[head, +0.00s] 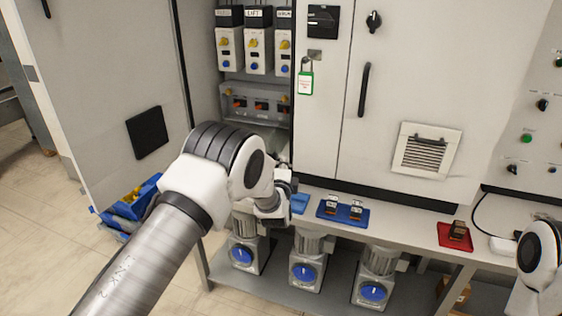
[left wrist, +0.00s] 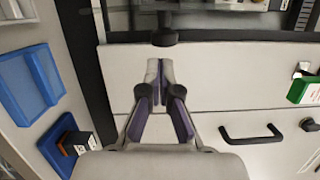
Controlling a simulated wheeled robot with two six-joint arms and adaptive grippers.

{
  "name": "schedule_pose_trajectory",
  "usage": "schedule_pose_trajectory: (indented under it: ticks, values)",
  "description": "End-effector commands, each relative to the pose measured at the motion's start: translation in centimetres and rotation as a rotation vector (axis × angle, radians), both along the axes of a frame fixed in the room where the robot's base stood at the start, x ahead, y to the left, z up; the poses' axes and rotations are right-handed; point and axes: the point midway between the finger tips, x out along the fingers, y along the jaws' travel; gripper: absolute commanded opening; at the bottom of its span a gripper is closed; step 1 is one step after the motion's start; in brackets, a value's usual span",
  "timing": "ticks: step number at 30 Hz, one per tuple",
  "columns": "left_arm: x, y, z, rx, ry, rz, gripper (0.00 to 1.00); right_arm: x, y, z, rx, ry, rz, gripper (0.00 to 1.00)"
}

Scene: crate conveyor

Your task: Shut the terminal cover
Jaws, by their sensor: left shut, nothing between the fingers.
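My left gripper (head: 283,200) is in front of the lower opening of the cabinet, above the bench's left end. In the left wrist view its two fingers (left wrist: 160,90) are together with nothing between them. A dark round knob (left wrist: 165,37) is just beyond the fingertips. I cannot tell whether they touch or what the knob sits on. The terminal block (head: 257,104), grey with several orange-red parts showing, is inside the open cabinet, above my left gripper. I cannot make out the terminal cover clearly; my left arm hides the area below the block. My right gripper is not in view.
The left cabinet door (head: 120,75) stands open; the right door (head: 430,95) is closed, with a black handle (head: 364,90). A padlock with a green tag (head: 305,84) hangs beside the opening. A blue tray (head: 343,211) and red tray (head: 455,236) lie on the bench.

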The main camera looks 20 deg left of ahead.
Motion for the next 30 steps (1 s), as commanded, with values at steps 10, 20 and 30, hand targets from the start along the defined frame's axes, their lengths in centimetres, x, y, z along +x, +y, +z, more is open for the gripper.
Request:
schedule_pose_trajectory:
  ticks: [10,20,30]
  values:
    - [0.0,1.1,0.0,-0.001,0.001,-0.001,0.0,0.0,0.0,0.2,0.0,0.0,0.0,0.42]
    - [-0.1,2.0,0.0,-0.002,0.0,-0.024,0.0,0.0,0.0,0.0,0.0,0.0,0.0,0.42]
    - [-0.2,8.2,-0.2,-0.005,-0.002,-0.193,0.0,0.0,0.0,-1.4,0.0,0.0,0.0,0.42]
